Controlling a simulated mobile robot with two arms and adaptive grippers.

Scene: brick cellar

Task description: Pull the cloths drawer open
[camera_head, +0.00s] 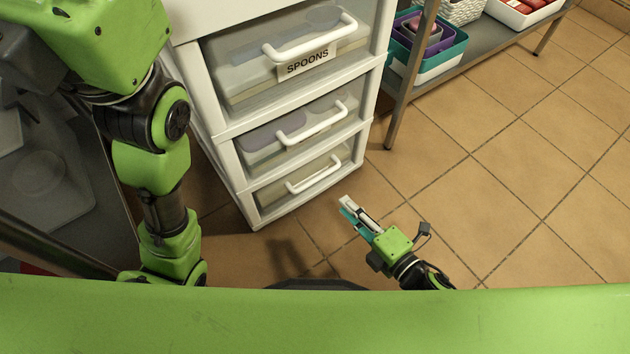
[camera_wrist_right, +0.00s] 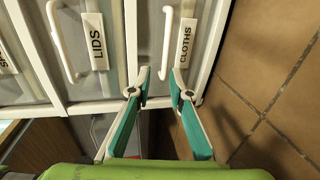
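The white drawer unit (camera_head: 225,150) stands in front of me with clear-fronted drawers. The cloths drawer (camera_head: 275,193) is the lowest one and looks shut. Its white bar handle (camera_head: 318,178) crosses its front. In the wrist view the label CLOTHS (camera_wrist_right: 186,43) sits beside that handle (camera_wrist_right: 166,42). My right gripper (camera_head: 348,208) is low, in front of the unit's right side. In the wrist view the right gripper (camera_wrist_right: 157,78) is open and empty, its tips pointing toward the handle, apart from it. My left arm shows at the left, but its gripper is out of view.
Above are the LIDS drawer (camera_head: 300,130) and the SPOONS drawer (camera_head: 285,70), both looking shut. A metal shelf (camera_head: 480,55) with bins (camera_head: 425,50) stands at the upper right. The tiled floor (camera_head: 490,190) on the right is clear.

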